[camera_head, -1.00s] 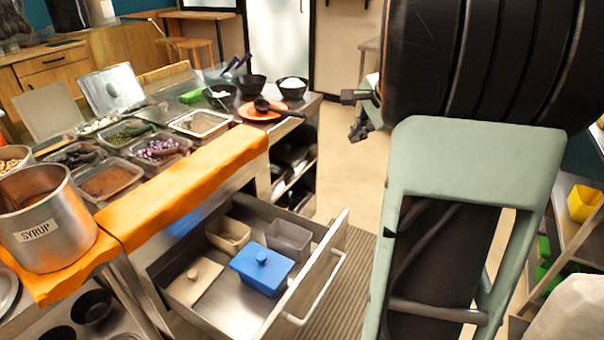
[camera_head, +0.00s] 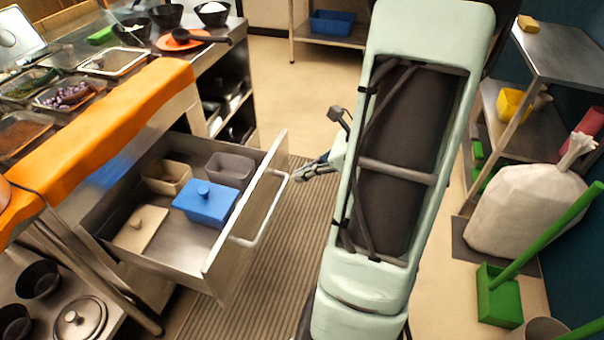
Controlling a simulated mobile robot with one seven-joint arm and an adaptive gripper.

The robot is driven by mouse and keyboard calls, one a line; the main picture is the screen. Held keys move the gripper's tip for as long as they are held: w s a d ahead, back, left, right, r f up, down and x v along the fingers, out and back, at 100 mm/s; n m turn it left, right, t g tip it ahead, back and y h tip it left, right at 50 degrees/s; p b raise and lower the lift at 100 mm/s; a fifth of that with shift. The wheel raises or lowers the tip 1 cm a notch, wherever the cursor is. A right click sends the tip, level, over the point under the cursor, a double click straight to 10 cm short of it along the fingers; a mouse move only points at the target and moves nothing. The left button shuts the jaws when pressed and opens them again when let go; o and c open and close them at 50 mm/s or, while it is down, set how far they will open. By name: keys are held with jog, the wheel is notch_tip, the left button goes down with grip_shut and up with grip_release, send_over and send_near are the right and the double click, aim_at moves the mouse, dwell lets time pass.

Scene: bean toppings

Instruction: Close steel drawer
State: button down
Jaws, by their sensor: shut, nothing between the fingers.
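The steel drawer (camera_head: 215,262) is pulled out from the counter at the left. Its front panel (camera_head: 248,215) carries a pale bar handle (camera_head: 262,225). My pale green arm link hides part of the floor.
An orange cloth (camera_head: 110,125) covers the counter edge above the drawer. A ribbed mat (camera_head: 260,270) lies on the floor before it. At the right stand a steel shelf (camera_head: 565,70), a white sack (camera_head: 525,205) and a green dustpan (camera_head: 498,295).

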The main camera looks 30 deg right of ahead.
aim_at(259, 181)
jog(key=x, duration=0.3)
jog(key=r+b+x, duration=0.1)
jog(key=x, duration=0.2)
jog(key=w+b+x, duration=0.1)
jog(key=x, duration=0.2)
jog(key=shift+a+r, duration=0.2)
jog(key=shift+a, duration=0.2)
jog(key=shift+w+a+r+b, duration=0.1)
jog(key=shift+w+a+b, duration=0.2)
jog(key=shift+w, duration=0.2)
jog(key=shift+w+a, duration=0.35)
jog(key=shift+w, duration=0.1)
jog(key=w+a+p, duration=0.3)
jog(key=w+a, duration=0.7)
jog(key=w, duration=0.3)
jog(key=w+a+p, duration=0.4)
jog(key=w+a, duration=0.7)
jog(key=w, duration=0.2)
jog(key=shift+w, duration=0.35)
jog(key=shift+r, duration=0.25)
